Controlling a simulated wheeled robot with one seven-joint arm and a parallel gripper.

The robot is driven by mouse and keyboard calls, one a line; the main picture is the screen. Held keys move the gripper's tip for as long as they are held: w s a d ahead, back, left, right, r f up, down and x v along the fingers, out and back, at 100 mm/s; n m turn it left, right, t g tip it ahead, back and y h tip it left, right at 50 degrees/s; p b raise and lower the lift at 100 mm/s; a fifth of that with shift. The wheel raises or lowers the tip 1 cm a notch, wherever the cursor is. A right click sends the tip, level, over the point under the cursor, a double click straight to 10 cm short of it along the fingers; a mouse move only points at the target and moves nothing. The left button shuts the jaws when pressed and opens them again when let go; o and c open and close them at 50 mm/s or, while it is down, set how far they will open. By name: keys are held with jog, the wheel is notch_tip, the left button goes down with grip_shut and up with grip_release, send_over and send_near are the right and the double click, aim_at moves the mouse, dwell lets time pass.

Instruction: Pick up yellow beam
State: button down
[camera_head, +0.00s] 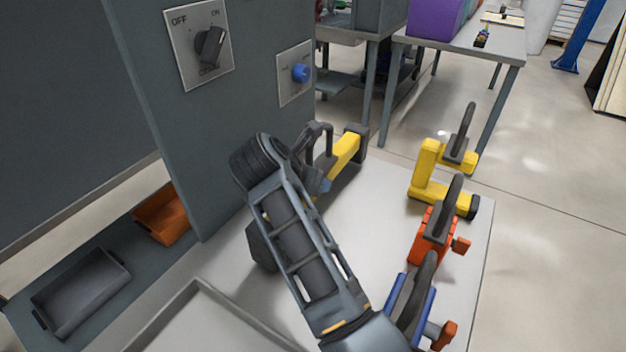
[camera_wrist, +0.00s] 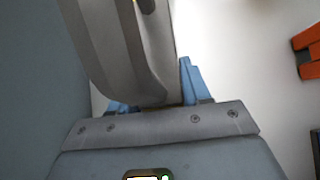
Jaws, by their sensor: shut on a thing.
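A yellow beam (camera_head: 345,151) with a dark end and a grey hook-shaped handle (camera_head: 318,130) is at the far end of my arm, beside the grey panel. My gripper (camera_head: 322,184) is shut on its grey handle; the wrist view shows the handle (camera_wrist: 118,45) between my blue fingertips (camera_wrist: 155,95). My wrist hides part of the beam in the head view. Its far end shows over the table's back edge; I cannot tell whether it is clear of the table. Another yellow piece (camera_head: 428,178) with a grey hook stands on the right.
An orange piece (camera_head: 432,238) and a blue piece (camera_head: 410,300), both with grey hooks, stand along the right of the pale table (camera_head: 370,225). The panel (camera_head: 190,130) with a switch and blue button rises at left. Orange (camera_head: 160,215) and grey (camera_head: 82,287) trays lie lower left.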

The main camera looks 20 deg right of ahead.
notch_tip(320, 180, up, 3)
jog(key=shift+r+p, duration=0.1)
jog(key=shift+p, duration=0.8)
jog(key=s+d+r+p, duration=0.5)
jog(key=d+r+p, duration=0.1)
jog(key=d+p, duration=0.3)
jog(key=shift+d+r, duration=0.25)
jog(key=shift+d, duration=0.5)
